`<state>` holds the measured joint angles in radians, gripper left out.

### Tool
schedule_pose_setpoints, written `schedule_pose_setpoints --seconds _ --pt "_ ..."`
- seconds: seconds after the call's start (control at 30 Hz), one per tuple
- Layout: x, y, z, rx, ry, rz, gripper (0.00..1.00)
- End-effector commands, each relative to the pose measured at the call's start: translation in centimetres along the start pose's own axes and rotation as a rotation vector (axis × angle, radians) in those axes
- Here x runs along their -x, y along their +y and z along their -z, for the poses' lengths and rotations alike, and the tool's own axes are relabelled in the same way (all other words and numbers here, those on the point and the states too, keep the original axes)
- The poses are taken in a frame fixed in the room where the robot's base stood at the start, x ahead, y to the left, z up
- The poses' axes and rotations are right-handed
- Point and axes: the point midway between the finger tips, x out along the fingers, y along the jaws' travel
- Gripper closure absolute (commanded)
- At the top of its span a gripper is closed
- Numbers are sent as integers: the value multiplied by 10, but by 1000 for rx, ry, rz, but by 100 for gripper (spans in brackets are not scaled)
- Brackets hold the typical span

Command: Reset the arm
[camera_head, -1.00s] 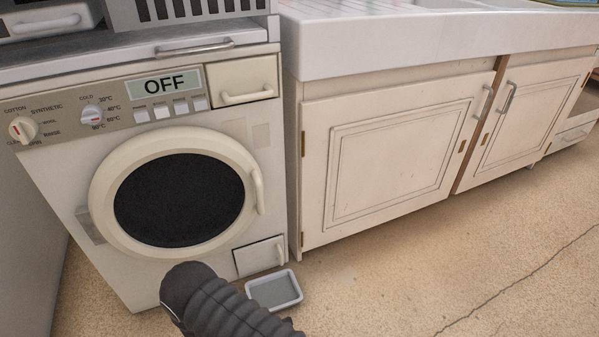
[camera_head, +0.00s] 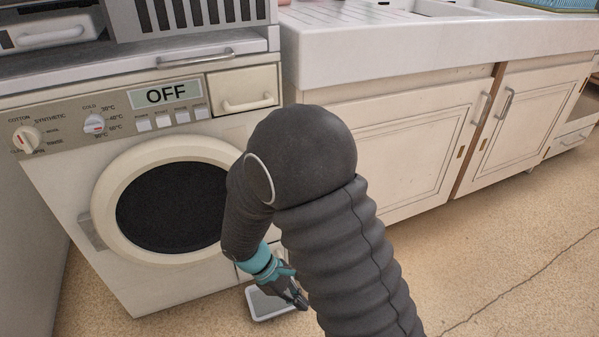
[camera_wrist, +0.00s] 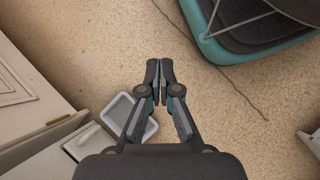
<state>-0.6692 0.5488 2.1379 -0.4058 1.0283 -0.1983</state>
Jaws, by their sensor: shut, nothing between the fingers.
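My arm, dark grey and ribbed, rises through the middle of the head view and bends down at its elbow. My gripper (camera_head: 297,300) hangs low in front of the washing machine, pointing down over the floor. In the wrist view my gripper (camera_wrist: 159,66) has its two fingers together with nothing between them. A teal band marks the wrist. My arm hides part of the washing machine's right side and part of the cupboard door.
The washing machine (camera_head: 60,200) reads OFF, with its round door (camera_head: 110,225) shut. A small grey tray (camera_head: 262,312) lies on the floor below my gripper and also shows in the wrist view (camera_wrist: 118,108). A sink cupboard (camera_head: 420,160) stands right. Floor at right is clear.

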Motion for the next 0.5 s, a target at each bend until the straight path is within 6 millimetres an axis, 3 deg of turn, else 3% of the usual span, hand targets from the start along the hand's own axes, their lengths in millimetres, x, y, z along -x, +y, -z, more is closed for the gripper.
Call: schedule_pose_setpoints --seconds 0.1,0.5 --pt "22 3 -28 -150 94 50 100" --pt "76 4 -114 -578 377 200 100"
